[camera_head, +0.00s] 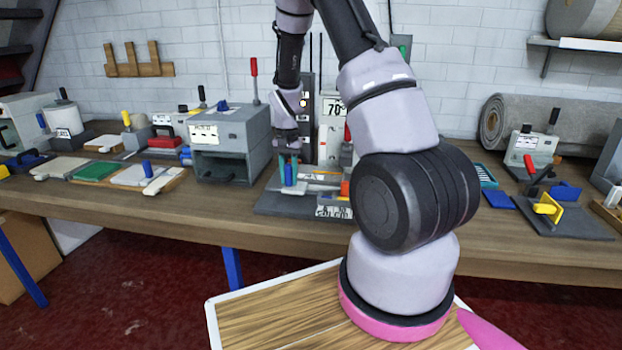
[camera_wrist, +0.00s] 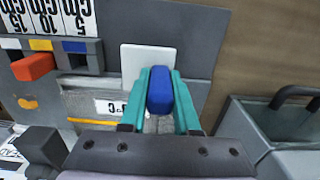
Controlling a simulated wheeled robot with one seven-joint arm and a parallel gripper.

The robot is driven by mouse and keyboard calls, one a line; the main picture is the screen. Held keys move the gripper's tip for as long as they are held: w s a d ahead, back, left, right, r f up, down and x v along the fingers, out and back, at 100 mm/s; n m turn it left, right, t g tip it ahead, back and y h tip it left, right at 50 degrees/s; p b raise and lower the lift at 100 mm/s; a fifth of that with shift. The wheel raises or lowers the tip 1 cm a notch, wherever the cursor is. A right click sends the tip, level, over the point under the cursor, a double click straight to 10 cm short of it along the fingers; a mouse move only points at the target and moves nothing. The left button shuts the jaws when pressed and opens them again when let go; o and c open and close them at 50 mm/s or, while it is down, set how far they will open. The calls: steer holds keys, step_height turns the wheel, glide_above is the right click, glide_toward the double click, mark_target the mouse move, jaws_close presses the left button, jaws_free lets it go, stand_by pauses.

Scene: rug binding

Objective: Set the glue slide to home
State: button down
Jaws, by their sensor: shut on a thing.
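My gripper (camera_head: 290,160) points down over a machine on a grey base (camera_head: 270,203) in the middle of the bench. In the wrist view its two teal fingers (camera_wrist: 160,75) stand on either side of an upright blue handle (camera_wrist: 160,96) and are shut on it. The handle also shows in the head view (camera_head: 288,176). A pale square plate (camera_wrist: 146,56) lies just beyond the handle. A small white label (camera_wrist: 112,107) sits left of the fingers. The slide's track under the handle is mostly hidden by my gripper.
An orange block (camera_wrist: 33,67) and a row of scale labels (camera_wrist: 78,15) are at the wrist view's left. A grey box machine (camera_head: 228,140) stands close left of my gripper. A rolled grey rug (camera_head: 530,125) lies at the back right. My arm hides part of the bench.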

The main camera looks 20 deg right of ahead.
steer(key=shift+w+a+r, duration=0.1)
steer(key=shift+w+a, duration=0.5)
steer(key=shift+a, duration=0.25)
steer(key=c, duration=0.6)
jaws_free()
steer(key=shift+a, duration=0.1)
steer(key=shift+c, duration=0.2)
steer(key=shift+r, duration=0.1)
step_height(320, 180, up, 10)
steer(key=shift+r, duration=0.25)
